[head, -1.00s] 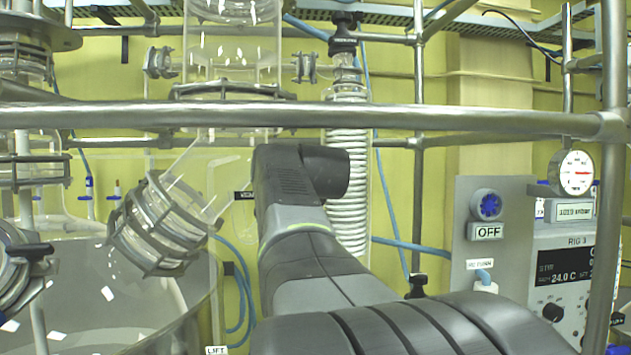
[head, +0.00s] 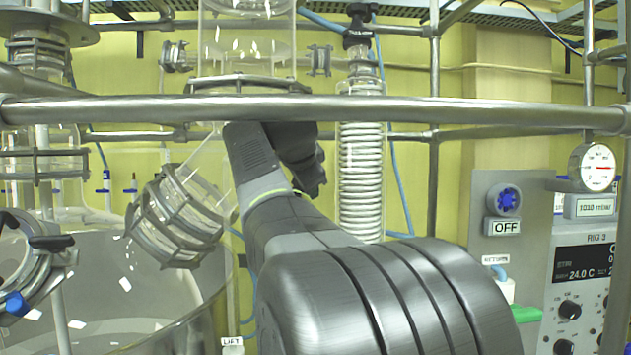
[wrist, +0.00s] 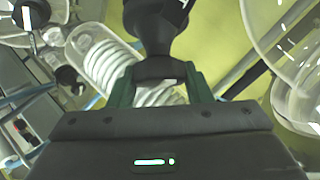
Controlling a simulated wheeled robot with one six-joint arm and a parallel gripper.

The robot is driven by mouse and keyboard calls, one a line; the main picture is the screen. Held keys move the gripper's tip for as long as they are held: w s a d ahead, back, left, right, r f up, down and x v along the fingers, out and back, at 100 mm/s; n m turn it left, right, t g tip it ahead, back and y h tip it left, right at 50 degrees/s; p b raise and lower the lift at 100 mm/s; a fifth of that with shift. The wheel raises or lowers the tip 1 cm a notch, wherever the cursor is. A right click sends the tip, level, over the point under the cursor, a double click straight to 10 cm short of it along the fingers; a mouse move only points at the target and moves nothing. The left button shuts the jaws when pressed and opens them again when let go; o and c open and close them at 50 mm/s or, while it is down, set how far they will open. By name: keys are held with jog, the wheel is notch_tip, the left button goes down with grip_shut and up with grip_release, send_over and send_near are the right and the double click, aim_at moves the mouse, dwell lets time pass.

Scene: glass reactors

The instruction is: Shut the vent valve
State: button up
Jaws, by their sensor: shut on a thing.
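In the wrist view, my gripper (wrist: 161,72) has its two dark green fingers closed on the neck of a black handle (wrist: 158,25), which I take to be the vent valve's. The handle widens beyond the fingertips, toward the top of the picture. In the head view, my arm covers the fingers and the handle, so I cannot see how the valve is turned there.
A glass coil condenser (head: 360,185) stands just right of my arm. A steel rail (head: 400,109) crosses in front. A clamped, slanted glass port (head: 180,215) is on the left. A control panel (head: 580,290) and a round gauge (head: 597,167) are on the right.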

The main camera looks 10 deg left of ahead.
jog(key=shift+m+g, duration=0.3)
jog(key=shift+m, duration=0.1)
jog(key=o, duration=1)
